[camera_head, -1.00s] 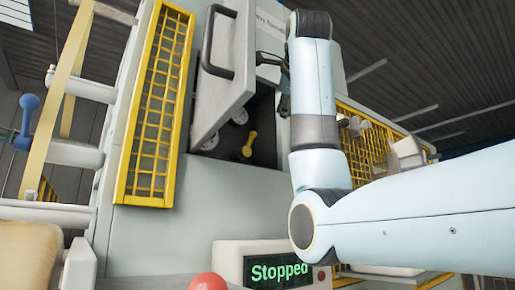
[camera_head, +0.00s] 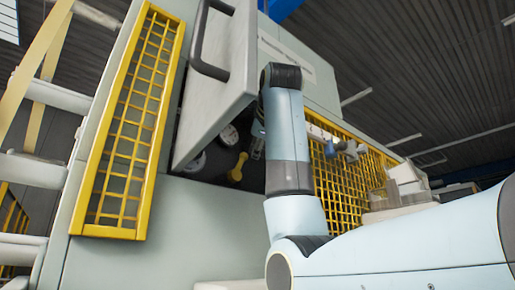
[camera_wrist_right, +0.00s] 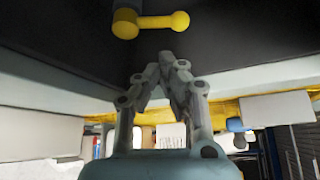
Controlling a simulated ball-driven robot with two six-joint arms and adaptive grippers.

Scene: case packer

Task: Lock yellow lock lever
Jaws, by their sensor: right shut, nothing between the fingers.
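The yellow lock lever (camera_head: 238,167) sits inside the dark recess (camera_head: 215,172) behind the raised grey cover. It has a round knob at its end. In the right wrist view the lever (camera_wrist_right: 160,22) lies roughly sideways at the top, its knob to the right. My right gripper (camera_head: 258,140) is at the recess, just right of the lever, and partly hidden by my own arm. In the right wrist view the gripper (camera_wrist_right: 168,58) is shut and empty, its tips below the lever with a gap in the picture. My left gripper is not in view.
The grey cover (camera_head: 222,75) with a black handle (camera_head: 197,40) stands open above the recess. White round parts (camera_head: 228,136) sit beside the lever. Yellow mesh guards stand left (camera_head: 130,120) and right (camera_head: 345,185). A flat grey surface (camera_head: 190,225) lies in front.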

